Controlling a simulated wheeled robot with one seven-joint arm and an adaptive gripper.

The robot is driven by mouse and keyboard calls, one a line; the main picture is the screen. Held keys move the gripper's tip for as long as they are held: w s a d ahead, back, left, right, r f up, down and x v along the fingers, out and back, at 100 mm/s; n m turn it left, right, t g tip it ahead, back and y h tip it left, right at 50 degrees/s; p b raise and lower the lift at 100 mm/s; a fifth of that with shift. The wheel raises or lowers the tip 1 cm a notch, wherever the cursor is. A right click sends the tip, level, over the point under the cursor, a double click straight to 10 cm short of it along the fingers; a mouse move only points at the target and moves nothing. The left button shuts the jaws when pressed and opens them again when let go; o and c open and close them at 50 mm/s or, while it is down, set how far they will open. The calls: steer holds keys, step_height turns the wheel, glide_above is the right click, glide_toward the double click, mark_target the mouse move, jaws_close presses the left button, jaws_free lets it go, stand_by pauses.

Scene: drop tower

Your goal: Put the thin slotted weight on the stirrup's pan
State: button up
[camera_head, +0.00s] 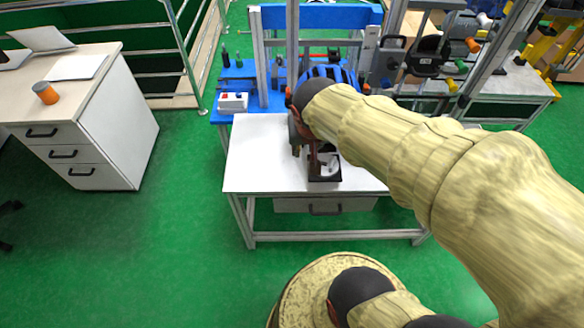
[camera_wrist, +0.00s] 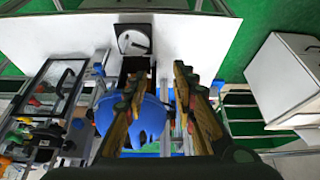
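A pale grey disc with a dark slot-like line (camera_wrist: 134,41), which looks like the slotted weight, lies in a small square black tray (camera_wrist: 122,28). In the head view the tray (camera_head: 325,178) stands on the white table near its front edge, with the pale disc (camera_head: 329,163) partly covered by my gripper. My gripper (camera_head: 314,158) hangs over the tray's left rear part. In the wrist view my gripper's fingers (camera_wrist: 160,82) are apart with nothing visibly held, and the disc lies beyond their tips. I cannot make out the stirrup or its pan; my arm hides part of the tower.
The white table (camera_head: 258,160) is mostly bare left of the tray. Behind it stand a blue bench with a frame (camera_head: 262,60), a blue domed part (camera_wrist: 150,122) and a white switch box (camera_head: 233,102). A drawer cabinet (camera_head: 120,120) stands left, across clear green floor.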

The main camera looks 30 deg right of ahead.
steer(key=s+a+r+n+y, duration=0.1)
steer(key=s+a+r+n, duration=0.1)
steer(key=s+a+r, duration=0.1)
steer(key=s+a+r+n+t+y, duration=0.1)
steer(key=s+a+r+n, duration=0.2)
steer(key=s+a, duration=0.2)
steer(key=a, duration=0.3)
steer(key=shift+s+r+n+y, duration=0.15)
steer(key=shift+r+n+y, duration=0.15)
steer(key=shift+r, duration=0.05)
steer(key=shift+d, duration=0.15)
